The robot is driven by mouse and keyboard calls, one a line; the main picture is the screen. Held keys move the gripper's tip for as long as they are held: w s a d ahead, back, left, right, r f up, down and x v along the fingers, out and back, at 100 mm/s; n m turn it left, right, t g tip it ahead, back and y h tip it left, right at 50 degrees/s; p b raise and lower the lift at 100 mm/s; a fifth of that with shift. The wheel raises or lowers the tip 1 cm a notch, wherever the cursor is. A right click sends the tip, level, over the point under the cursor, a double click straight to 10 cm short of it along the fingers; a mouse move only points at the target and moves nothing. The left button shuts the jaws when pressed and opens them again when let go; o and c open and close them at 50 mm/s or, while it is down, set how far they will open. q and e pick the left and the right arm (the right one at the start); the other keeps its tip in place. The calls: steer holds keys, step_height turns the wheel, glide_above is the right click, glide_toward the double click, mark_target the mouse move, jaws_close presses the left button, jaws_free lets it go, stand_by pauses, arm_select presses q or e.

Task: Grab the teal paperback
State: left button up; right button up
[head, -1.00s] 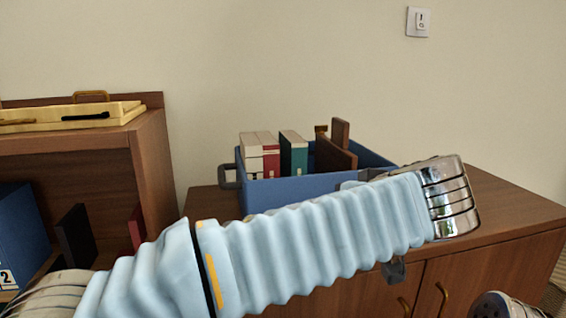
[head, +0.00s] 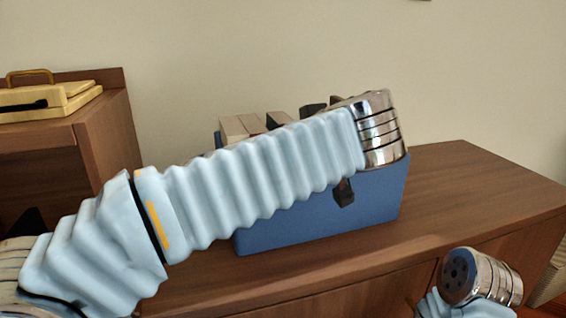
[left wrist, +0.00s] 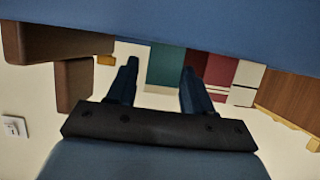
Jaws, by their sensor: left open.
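The teal paperback (left wrist: 165,66) shows in the left wrist view beyond and between the fingertips of my left gripper (left wrist: 159,66). That gripper is open, with one dark finger on each side of the book in the picture and nothing seen held. I cannot tell how deep the gap to the book is. In the head view my left arm crosses in front of the blue crate (head: 320,225), hiding most of the books and the gripper. Only book tops (head: 278,119) show above my arm. My right wrist is at the lower right; its gripper is out of view.
Brown blocks (left wrist: 73,84) are on the other side. The crate sits on a wooden cabinet (head: 460,185), clear to its right. A shelf with a yellow case (head: 50,98) is left.

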mark_target(274, 119)
arm_select(q)
steer(key=x, duration=0.3)
steer(key=p+x, duration=0.1)
steer(key=x, duration=0.1)
steer(key=shift+w+a+r, duration=0.1)
steer(key=shift+a+r, duration=0.15)
jaws_close()
